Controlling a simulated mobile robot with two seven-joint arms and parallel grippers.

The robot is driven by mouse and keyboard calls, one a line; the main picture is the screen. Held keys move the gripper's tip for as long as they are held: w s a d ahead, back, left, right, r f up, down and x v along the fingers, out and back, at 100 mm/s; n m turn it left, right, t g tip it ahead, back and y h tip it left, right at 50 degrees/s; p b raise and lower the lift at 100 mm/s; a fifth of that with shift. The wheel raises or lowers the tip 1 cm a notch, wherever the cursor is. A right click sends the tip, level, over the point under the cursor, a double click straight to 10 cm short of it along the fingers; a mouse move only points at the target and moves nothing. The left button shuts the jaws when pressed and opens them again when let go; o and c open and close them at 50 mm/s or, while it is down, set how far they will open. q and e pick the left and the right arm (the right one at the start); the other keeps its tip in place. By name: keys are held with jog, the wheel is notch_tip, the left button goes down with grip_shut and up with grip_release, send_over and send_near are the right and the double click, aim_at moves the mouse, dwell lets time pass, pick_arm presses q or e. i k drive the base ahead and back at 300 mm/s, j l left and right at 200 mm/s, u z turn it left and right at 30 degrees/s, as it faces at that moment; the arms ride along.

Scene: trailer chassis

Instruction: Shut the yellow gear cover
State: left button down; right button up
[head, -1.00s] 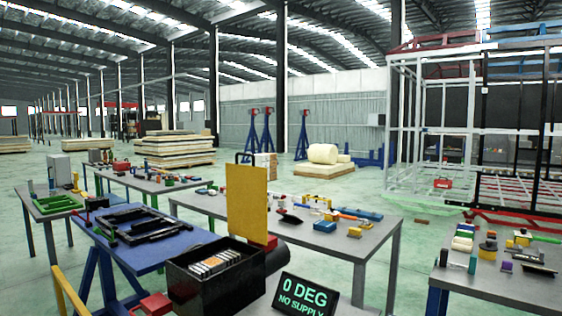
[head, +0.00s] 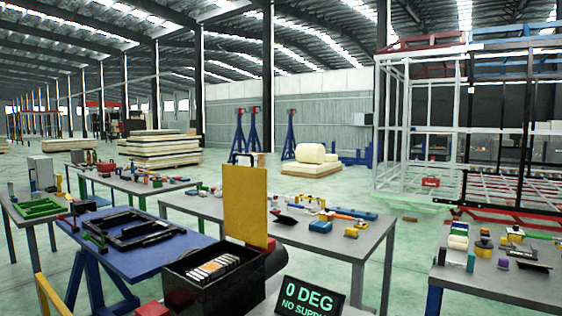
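The yellow gear cover (head: 246,203) stands upright, open, at the back edge of a black gear box (head: 196,294) in the lower middle of the head view. A dark handle sticks up at the cover's top left. Inside the open box a row of pale, plate-like gear parts (head: 214,268) shows. The bottom of the box is cut off by the picture edge. Neither of my grippers shows in the head view.
A black sign (head: 310,300) reading "0 DEG NO SUPPLY" stands right of the box. A blue table (head: 120,250) with black frames is at left. Grey tables (head: 345,246) with tools stand behind and at right (head: 500,283). Green floor lies between them.

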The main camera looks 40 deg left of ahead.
aim_at(245, 187)
jog(key=k+j+z, duration=0.1)
jog(key=j+z, duration=0.2)
jog(key=k+j+z, duration=0.15)
jog(key=j+z, duration=0.15)
jog(key=j, duration=0.2)
jog(key=k+j+z, duration=0.1)
jog(key=j, duration=0.2)
jog(key=k+j+z, duration=0.1)
jog(key=j, duration=0.2)
jog(key=k+j+z, duration=0.1)
jog(key=k+j, duration=0.15)
jog(key=j, duration=0.15)
jog(key=k+j, duration=0.15)
jog(key=j, duration=0.2)
jog(key=k+j, duration=0.2)
jog(key=j+z, duration=0.05)
jog(key=j, duration=0.05)
